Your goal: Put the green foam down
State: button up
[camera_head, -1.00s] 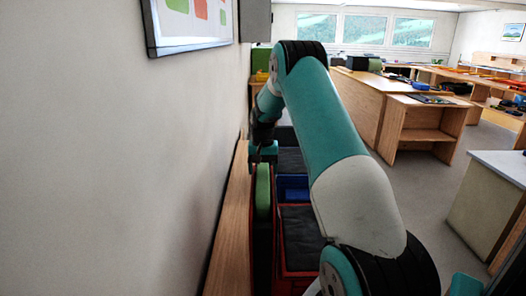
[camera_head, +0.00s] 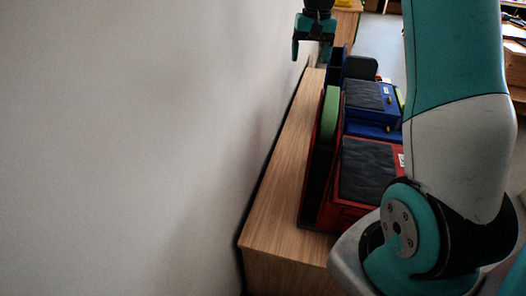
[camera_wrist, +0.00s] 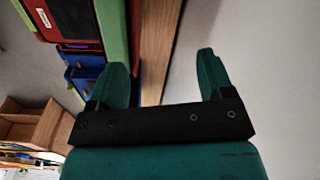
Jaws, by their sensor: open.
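The green foam (camera_head: 331,113) is a slim green pad. It stands on edge in a narrow red holder (camera_head: 305,208) with a dark inside, close to the wall side. In the wrist view the foam (camera_wrist: 113,28) shows at the top left, next to red and blue boxes. My gripper (camera_head: 312,52) is open and empty. It is beyond the far end of the foam and apart from it, near the wall. In the wrist view the fingers of my gripper (camera_wrist: 164,72) are spread with nothing between them.
A red box (camera_head: 335,216) with a dark grey pad lies right of the foam, and a blue box (camera_head: 353,125) with a similar pad lies behind it. The wooden bench (camera_head: 280,190) has a bare strip along the white wall (camera_head: 120,130).

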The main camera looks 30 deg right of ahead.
jog(key=s+a+r+n+y, duration=0.1)
jog(key=s+a+n, duration=0.2)
jog(key=a, duration=0.5)
jog(key=s+a+r+n, duration=0.1)
jog(key=s+a+n, duration=0.1)
jog(key=a, duration=0.7)
jog(key=s+a+f+n+y, duration=0.1)
jog(key=s+a+n, duration=0.3)
jog(key=s+a, duration=0.4)
jog(key=s+a+f+n+y, duration=0.1)
jog(key=s+a+n, duration=0.3)
jog(key=s+a, duration=0.5)
jog(key=s+y, duration=0.1)
jog(key=s, duration=0.5)
jog(key=shift+s+a+n+g, duration=0.15)
jog(key=shift+a+n+g, duration=0.1)
jog(key=shift+n+g, duration=0.05)
